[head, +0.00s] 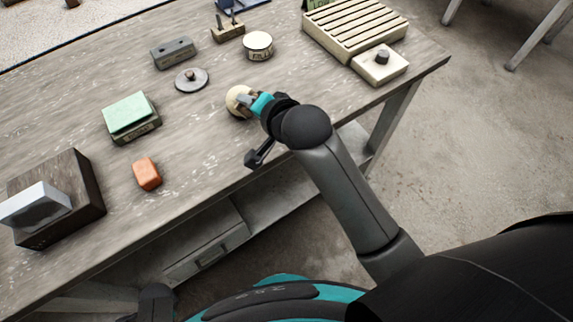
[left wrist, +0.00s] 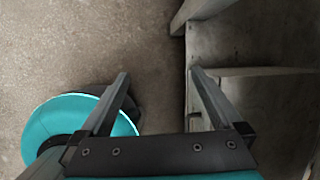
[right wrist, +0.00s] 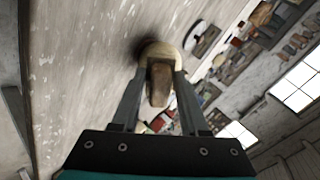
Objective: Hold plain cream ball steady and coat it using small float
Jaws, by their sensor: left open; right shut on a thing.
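The plain cream ball (head: 232,101) is at my right gripper (head: 248,101), over the middle of the bench. In the right wrist view, the ball (right wrist: 160,50) shows at the fingertips, with a brown stub (right wrist: 159,88) between the fingers; I cannot tell whether the stub is part of the ball. The right gripper is shut on this piece. A grey disc with a dark knob (head: 191,79), possibly the small float, lies on the bench up and left of the ball. My left gripper (left wrist: 160,78) is open and empty, with floor beyond its fingers.
The bench (head: 75,100) also holds a green-topped block (head: 128,114), an orange block (head: 147,174), a dark box with a pale plate (head: 75,205), a grey block (head: 173,53), a round tin (head: 258,47) and a slatted rack (head: 350,25). Bare bench surrounds the ball's left side.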

